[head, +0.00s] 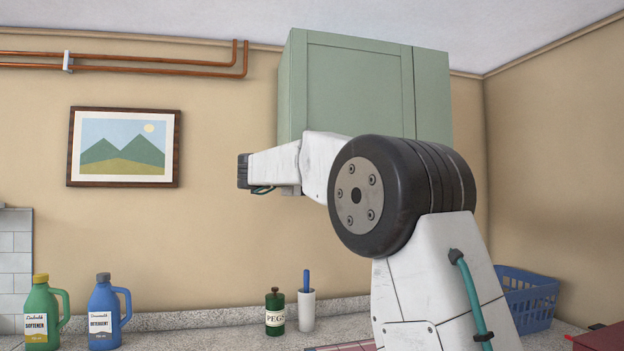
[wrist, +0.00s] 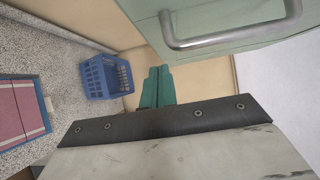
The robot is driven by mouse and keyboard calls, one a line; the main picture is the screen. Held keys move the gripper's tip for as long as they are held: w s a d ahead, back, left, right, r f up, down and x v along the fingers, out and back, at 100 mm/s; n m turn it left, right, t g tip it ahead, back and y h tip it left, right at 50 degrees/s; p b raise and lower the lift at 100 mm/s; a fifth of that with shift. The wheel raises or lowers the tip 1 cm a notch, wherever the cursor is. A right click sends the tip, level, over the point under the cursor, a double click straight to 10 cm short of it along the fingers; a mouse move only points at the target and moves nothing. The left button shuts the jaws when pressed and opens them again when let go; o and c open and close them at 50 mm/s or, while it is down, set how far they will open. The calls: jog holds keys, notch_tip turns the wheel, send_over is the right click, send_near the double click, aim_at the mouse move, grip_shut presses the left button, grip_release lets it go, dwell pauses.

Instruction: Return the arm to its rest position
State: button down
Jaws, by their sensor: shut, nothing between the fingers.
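My gripper (wrist: 157,88) shows in the wrist view as two teal fingers side by side past a dark bolted edge. The fingers are shut with nothing between them. They point toward the tan wall, just below the green cabinet (wrist: 225,35) and its metal handle (wrist: 230,28). In the head view my white arm rises from the lower right, bends at a large dark joint and reaches left in front of the cabinet (head: 355,90). I cannot make out the fingers in that view.
A speckled counter (head: 225,318) holds a green softener bottle (head: 40,315), a blue detergent bottle (head: 103,315), a green peg jar (head: 275,315) and a white holder (head: 306,311). A blue basket (head: 527,298) stands at right. A picture (head: 123,147) and copper pipes (head: 150,68) are on the wall.

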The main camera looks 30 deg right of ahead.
jog(key=w+a, duration=0.1)
jog(key=a, duration=0.7)
jog(key=shift+w+a+f, duration=0.2)
jog(key=shift+a+f, duration=0.1)
jog(key=shift+a, duration=0.05)
